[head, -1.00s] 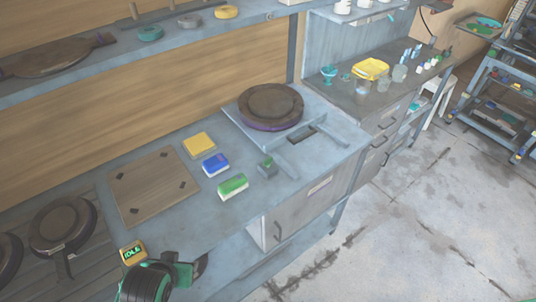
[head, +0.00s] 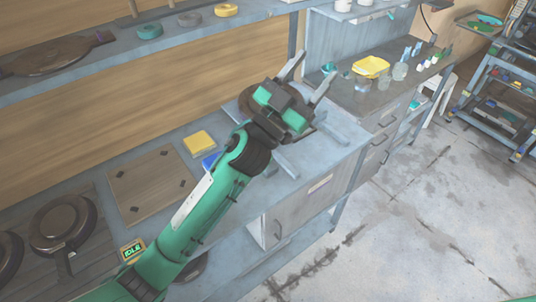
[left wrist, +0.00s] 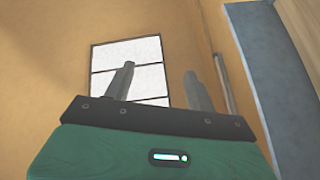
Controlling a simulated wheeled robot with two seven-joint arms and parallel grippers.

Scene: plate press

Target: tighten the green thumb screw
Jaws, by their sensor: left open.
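A brown round press stack (head: 248,104) on a light grey base (head: 345,130) stands at the right end of the workbench, largely behind my left arm. I cannot pick out a green thumb screw in either view now. My left gripper (head: 307,76) is open and empty, raised in front of the press in the head view, its fingers pointing up and right. In the left wrist view the two fingers (left wrist: 158,84) stand apart with only wall and a white window-like panel beyond. My right gripper is not in view.
A yellow block (head: 199,143) and a partly covered blue block (head: 210,162) lie left of the press, beside a square wooden board (head: 150,185). A small display (head: 132,250) reads IDLE. A shelf (head: 110,65) runs above. A side counter holds a yellow tray (head: 371,67).

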